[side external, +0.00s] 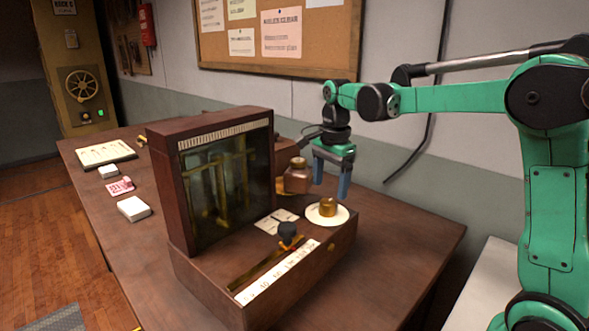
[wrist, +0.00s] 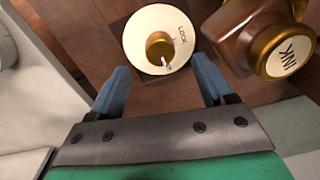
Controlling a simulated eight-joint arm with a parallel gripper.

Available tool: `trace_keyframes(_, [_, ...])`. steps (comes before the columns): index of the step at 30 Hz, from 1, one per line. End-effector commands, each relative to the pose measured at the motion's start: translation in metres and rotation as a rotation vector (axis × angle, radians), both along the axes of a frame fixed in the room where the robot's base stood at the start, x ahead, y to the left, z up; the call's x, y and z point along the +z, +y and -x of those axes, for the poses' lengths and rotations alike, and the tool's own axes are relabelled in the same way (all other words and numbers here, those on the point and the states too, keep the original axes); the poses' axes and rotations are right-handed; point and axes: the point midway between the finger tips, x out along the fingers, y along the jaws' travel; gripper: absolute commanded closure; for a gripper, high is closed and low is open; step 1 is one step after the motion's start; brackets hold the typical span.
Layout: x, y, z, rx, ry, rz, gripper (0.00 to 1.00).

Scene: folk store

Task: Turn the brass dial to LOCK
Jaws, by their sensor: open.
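The brass dial (side external: 328,206) stands on a round white plate (side external: 318,217) on the wooden base of the glass-fronted instrument. In the wrist view the dial (wrist: 159,47) sits at the middle of its white plate (wrist: 137,28). The word LOCK (wrist: 181,34) is printed at the plate's right side. A small pale pointer (wrist: 166,63) on the dial aims down and slightly right, away from the word. My gripper (side external: 331,178) is open and empty, above and a little behind the dial. In the wrist view its blue fingers (wrist: 160,80) are spread, with the dial ahead of the gap.
An ink bottle (wrist: 243,32) with a brass cap stands close to the right finger in the wrist view; a brown bottle (side external: 297,176) stands left of my gripper in the side view. The glass-fronted case (side external: 175,185) and a black-knobbed lever (side external: 288,232) are further left.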

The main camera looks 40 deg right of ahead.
Motion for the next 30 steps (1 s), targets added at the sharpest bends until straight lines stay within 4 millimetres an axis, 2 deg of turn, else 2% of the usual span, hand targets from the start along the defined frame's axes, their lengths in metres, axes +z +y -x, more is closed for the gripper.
trace_keyframes(6, [-0.029,0.0,-0.001,0.001,-0.001,0.0,0.26])
trace_keyframes(9, [-0.037,0.0,-0.002,0.001,-0.001,0.0,0.26])
trace_keyframes(19, [-0.041,0.0,-0.002,0.001,-0.001,0.0,0.26])
trace_keyframes(27, [-0.041,0.0,-0.002,0.001,-0.001,0.0,1.0])
trace_keyframes(30, [-0.041,0.0,-0.002,0.002,-0.001,0.0,1.0])
